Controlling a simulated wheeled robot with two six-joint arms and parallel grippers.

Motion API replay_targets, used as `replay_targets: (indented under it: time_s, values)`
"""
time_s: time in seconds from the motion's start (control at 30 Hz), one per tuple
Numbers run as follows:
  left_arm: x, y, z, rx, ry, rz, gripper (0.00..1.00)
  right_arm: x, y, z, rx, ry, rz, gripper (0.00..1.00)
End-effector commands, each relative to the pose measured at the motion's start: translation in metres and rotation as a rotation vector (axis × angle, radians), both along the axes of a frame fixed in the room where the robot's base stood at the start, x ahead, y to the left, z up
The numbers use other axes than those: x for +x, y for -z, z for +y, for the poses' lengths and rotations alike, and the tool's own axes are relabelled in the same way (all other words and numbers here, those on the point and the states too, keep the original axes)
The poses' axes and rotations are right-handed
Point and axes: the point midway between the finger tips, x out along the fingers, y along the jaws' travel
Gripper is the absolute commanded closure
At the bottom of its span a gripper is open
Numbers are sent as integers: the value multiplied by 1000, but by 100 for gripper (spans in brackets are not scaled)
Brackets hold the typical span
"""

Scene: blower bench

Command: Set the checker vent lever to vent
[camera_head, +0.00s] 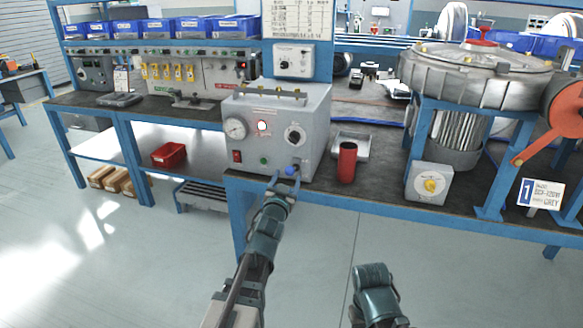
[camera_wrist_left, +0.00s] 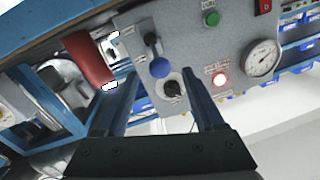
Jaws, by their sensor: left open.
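The checker (camera_head: 262,112) is a grey box on the bench with a gauge (camera_head: 236,128), a lit round lamp, a black dial (camera_head: 294,135) and a red switch. A lever with a blue ball (camera_head: 291,169) is low on its right front; the ball also shows in the left wrist view (camera_wrist_left: 160,67), beside a black stem. My left gripper (camera_head: 283,178) is open and empty at the ball, its two fingers to either side of it in the left wrist view. I cannot tell whether they touch. The lever's position marking is unreadable. My right arm shows at bottom right, without its fingers.
A red cylinder (camera_head: 347,162) stands right of the checker by a grey tray. A small box with a yellow knob (camera_head: 431,185) and a large blower (camera_head: 478,75) are farther right. The bench's blue front edge (camera_head: 440,222) runs below the gripper's height.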

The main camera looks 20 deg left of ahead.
Motion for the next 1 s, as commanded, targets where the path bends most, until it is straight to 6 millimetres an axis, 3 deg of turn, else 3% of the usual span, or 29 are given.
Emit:
replay_targets:
  time_s: [0.03, 0.3, 0.43, 0.7, 0.77, 1.0]
  values:
    - [17, 0, 1, 0, 0, 0, 30, 0, 0, 0, 0, 0, 0, 100]
    - [67, 0, 5, -1, 0, 0, 30, 0, 0, 0, 0, 0, 0, 100]
    - [77, 0, 6, -1, 0, 0, 30, 0, 0, 0, 0, 0, 0, 100]
    - [78, 0, 6, -1, 0, 0, 30, 0, 0, 0, 0, 0, 0, 100]
    - [78, 0, 6, 0, 0, 0, 38, 0, 0, 0, 0, 0, 0, 100]
    - [78, 0, 6, 0, 0, 0, 81, 0, 0, 0, 0, 0, 0, 100]
